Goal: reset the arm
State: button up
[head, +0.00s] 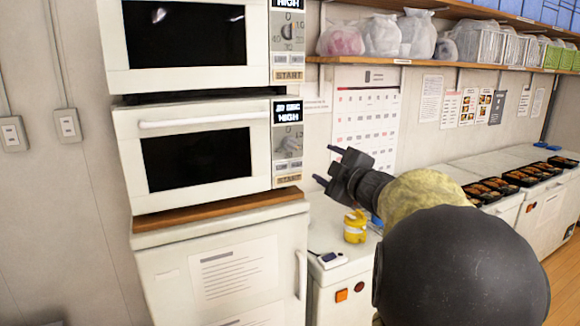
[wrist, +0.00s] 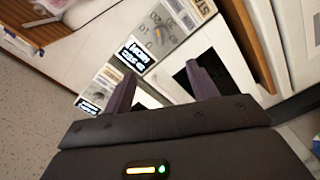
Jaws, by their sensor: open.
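My gripper (head: 329,166) is raised in the head view, to the right of the lower microwave (head: 197,150) and in front of the wall calendar. Its two dark fingers point left and are apart, with nothing between them. In the wrist view my gripper (wrist: 160,85) also shows its two fingers spread and empty, with the microwave fronts tilted behind them. My arm stretches from the lower right of the head view. The lower microwave's door looks closed.
A second microwave (head: 188,45) is stacked above. A white cabinet (head: 225,265) stands below. A yellow container (head: 355,227) sits on the counter under my gripper. Black bento trays (head: 490,188) line the right counter. A shelf (head: 450,67) with bags and baskets runs above.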

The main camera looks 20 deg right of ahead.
jog(key=shift+f, duration=0.1)
jog(key=s+a+f+m+g+h+p, duration=0.1)
jog(key=s+a+f+m+g+p, duration=0.15)
jog(key=a+f+m, duration=0.4)
jog(key=s+a+f+m+g+p, duration=0.1)
jog(key=s+a+f+g, duration=0.25)
jog(key=f, duration=0.55)
jog(key=s+a+f+m+g+h+p, duration=0.1)
jog(key=s+a+f+m+g, duration=0.25)
jog(key=f, duration=0.35)
jog(key=s+a+f+m+g+y+p, duration=0.1)
jog(key=s+a+f+g, duration=0.5)
jog(key=s, duration=0.4)
jog(key=shift+s+a+f, duration=0.15)
jog(key=shift+s+a, duration=0.1)
jog(key=shift+a, duration=0.6)
